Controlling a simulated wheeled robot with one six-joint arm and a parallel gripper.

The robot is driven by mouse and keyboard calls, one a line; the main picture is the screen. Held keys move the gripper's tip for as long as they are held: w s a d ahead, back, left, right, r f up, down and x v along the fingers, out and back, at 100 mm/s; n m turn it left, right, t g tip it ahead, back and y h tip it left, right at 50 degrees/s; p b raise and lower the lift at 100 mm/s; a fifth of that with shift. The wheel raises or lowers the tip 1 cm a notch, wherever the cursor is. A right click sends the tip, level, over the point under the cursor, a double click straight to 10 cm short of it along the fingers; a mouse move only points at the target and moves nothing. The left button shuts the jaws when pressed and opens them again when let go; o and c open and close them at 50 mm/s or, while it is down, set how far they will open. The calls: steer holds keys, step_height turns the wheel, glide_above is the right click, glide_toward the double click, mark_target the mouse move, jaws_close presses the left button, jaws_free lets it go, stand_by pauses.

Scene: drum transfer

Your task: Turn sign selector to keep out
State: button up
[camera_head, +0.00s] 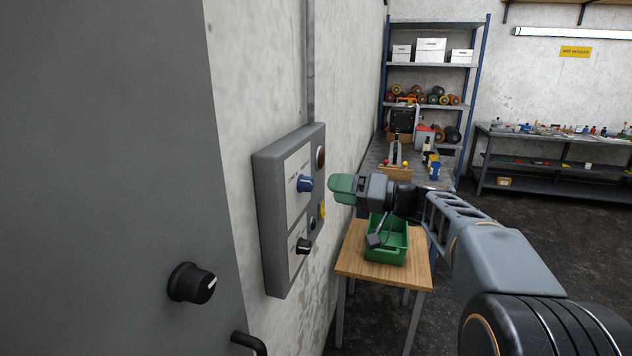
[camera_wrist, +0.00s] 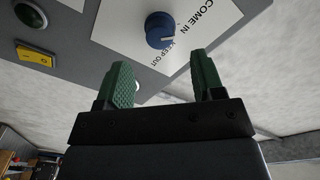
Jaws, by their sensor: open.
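The sign selector is a blue round knob (camera_head: 305,184) on a white plate of the grey wall panel (camera_head: 268,215). In the wrist view the knob (camera_wrist: 160,30) sits beside the printed words COME IN and KEEP OUT on its plate (camera_wrist: 112,22). A small pale mark shows on its lower right side; I cannot tell exactly which words it points at. My gripper (camera_head: 342,187) has green fingers and is just right of the knob in the head view, apart from it. In the wrist view its fingers (camera_wrist: 163,76) are spread and empty, with the knob beyond the gap between them.
The panel also has a reddish lamp (camera_head: 320,157), a yellow switch (camera_wrist: 37,55), a green round light (camera_wrist: 30,14) and a lower black knob (camera_head: 304,246). A wooden table (camera_head: 352,262) holds a green bin (camera_head: 392,250).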

mark_target(312, 185)
steer(key=shift+p+x, duration=0.65)
steer(key=shift+x, duration=2.35)
steer(key=c, duration=0.9)
